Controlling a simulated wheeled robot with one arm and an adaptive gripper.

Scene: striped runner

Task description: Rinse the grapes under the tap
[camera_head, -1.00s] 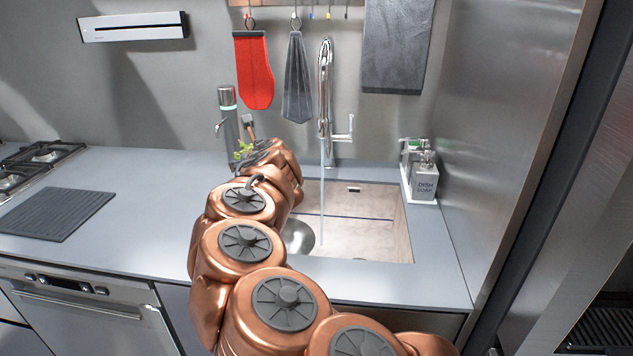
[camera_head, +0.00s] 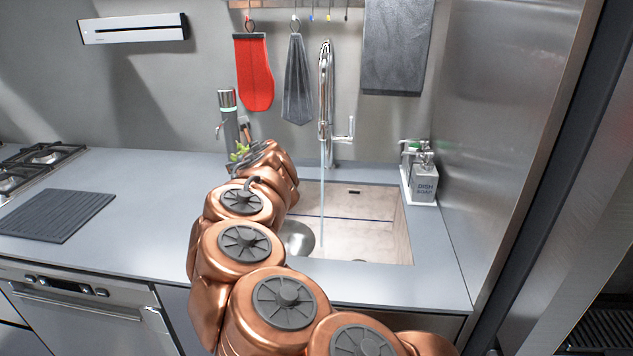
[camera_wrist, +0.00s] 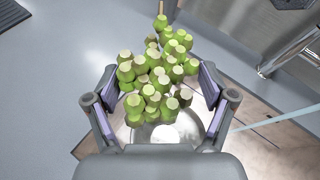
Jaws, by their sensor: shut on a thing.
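My gripper (camera_wrist: 158,100) is shut on a bunch of green grapes (camera_wrist: 160,72), seen in the wrist view between its two fingers. In the head view my arm hides most of the gripper, and only a bit of green (camera_head: 238,152) shows beyond it. The tap (camera_head: 325,100) is chrome, stands behind the sink (camera_head: 365,225), and a thin stream of water (camera_head: 322,205) runs from it into the basin. In the wrist view the stream (camera_wrist: 262,121) is to the right of the grapes, apart from them. The grapes are over the left part of the sink.
A round metal bowl or drain (camera_head: 298,238) is at the sink's left; it also shows below the grapes in the wrist view. A soap dispenser set (camera_head: 424,182) stands right of the sink. A dark bottle-like dispenser (camera_head: 229,120) stands behind my gripper.

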